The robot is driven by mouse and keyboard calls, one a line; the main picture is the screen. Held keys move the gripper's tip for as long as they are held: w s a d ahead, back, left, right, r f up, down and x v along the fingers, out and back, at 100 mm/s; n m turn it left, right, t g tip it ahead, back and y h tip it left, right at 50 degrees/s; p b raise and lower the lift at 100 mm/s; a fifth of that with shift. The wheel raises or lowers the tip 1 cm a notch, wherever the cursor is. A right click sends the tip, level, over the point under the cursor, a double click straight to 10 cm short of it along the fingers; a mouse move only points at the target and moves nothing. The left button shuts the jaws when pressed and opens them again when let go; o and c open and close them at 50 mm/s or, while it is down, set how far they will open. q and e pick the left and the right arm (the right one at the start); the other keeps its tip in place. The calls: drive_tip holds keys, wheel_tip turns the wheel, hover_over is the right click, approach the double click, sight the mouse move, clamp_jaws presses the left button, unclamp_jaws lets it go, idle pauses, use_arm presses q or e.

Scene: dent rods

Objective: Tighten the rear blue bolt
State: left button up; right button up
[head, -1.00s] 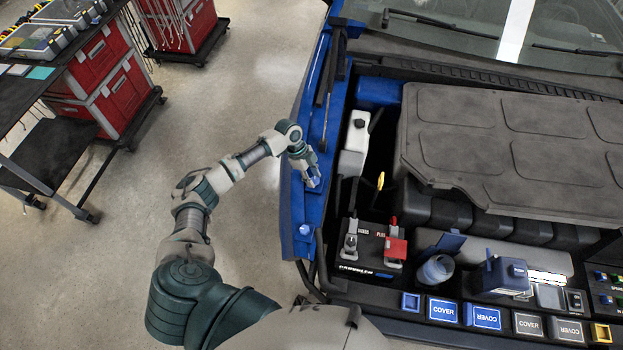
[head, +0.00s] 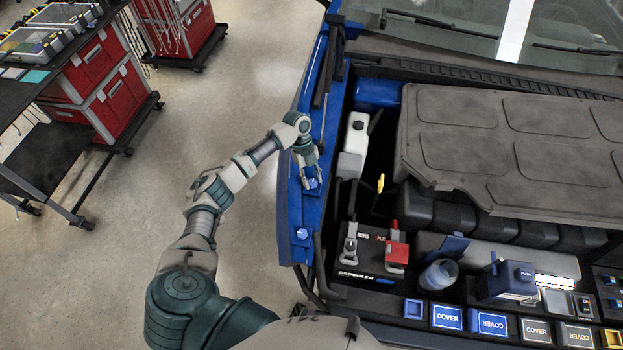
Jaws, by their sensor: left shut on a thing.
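My left gripper (head: 311,178) is at the blue fender on the left side of the engine bay. It is shut on the rear blue bolt (head: 313,183), which shows between its fingers against the fender. A second blue bolt (head: 302,233) stands on the fender nearer to me, free of the gripper. My right gripper is not in view.
The blue fender (head: 306,212) edges the engine bay. A battery (head: 366,262), a white reservoir (head: 354,148), a yellow dipstick handle (head: 381,183) and a grey engine cover (head: 505,145) lie to the right. The floor at left is clear up to a cart (head: 120,100).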

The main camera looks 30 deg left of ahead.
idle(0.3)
use_arm(q)
drive_tip(key=o, duration=1.1)
drive_tip(key=shift+w+a, duration=0.1)
drive_tip(key=shift+o, duration=0.2)
drive_tip(key=shift+a+r, duration=0.1)
drive_tip(key=shift+r, duration=0.1)
drive_tip(key=v, duration=1.1)
drive_tip(key=shift+r, duration=0.2)
drive_tip(key=shift+f, duration=0.1)
